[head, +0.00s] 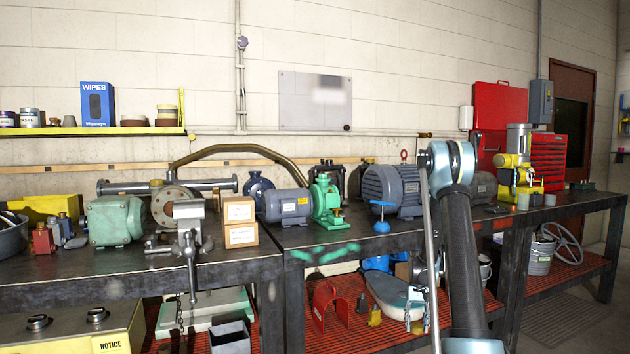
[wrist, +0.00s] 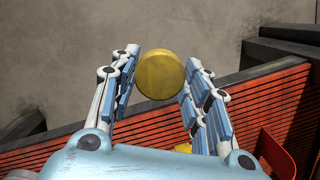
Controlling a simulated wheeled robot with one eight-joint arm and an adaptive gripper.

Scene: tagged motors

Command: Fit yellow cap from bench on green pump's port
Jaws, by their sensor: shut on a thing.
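My gripper (wrist: 161,68) is shut on the round yellow cap (wrist: 160,77) in the wrist view, with a finger on each side of it. The cap's flat round face shows between the fingertips. The wrist view has grey floor and the red lower shelf behind it, and no pump. In the head view the green pump (head: 328,203) stands on the bench, joined to a grey motor (head: 287,205) at its left. Its port cannot be made out clearly.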

